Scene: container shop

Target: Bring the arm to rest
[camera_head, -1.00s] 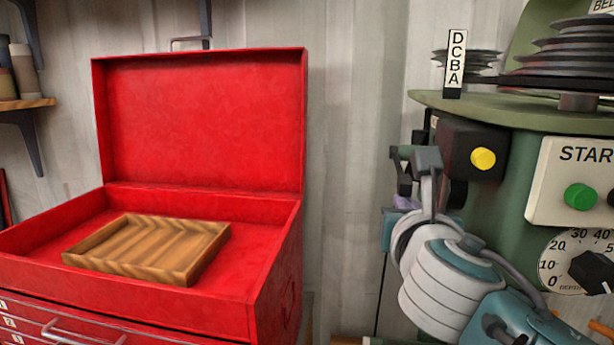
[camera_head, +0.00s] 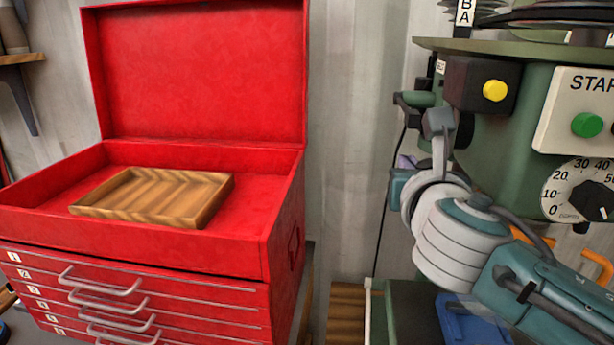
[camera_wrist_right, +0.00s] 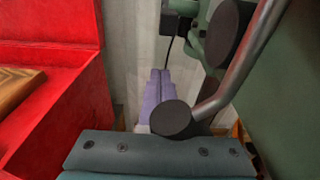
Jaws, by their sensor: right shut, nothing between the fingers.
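My right arm (camera_head: 450,245) comes in from the lower right in the head view, white and teal. Its gripper (camera_head: 405,162) is partly hidden behind the wrist, with only a bit of purple finger showing. In the right wrist view the purple fingers (camera_wrist_right: 157,92) lie together, shut and empty. A dark round knob (camera_wrist_right: 171,119) on a metal lever covers part of the view just by the fingers. I cannot tell whether they touch. My left gripper is not in view.
A green drill press (camera_head: 490,150) with a yellow button (camera_head: 495,90) and a green button (camera_head: 587,125) stands close behind my right arm. An open red toolbox (camera_head: 285,200) holding a wooden tray (camera_head: 205,185) stands at left. Pale wall lies between them.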

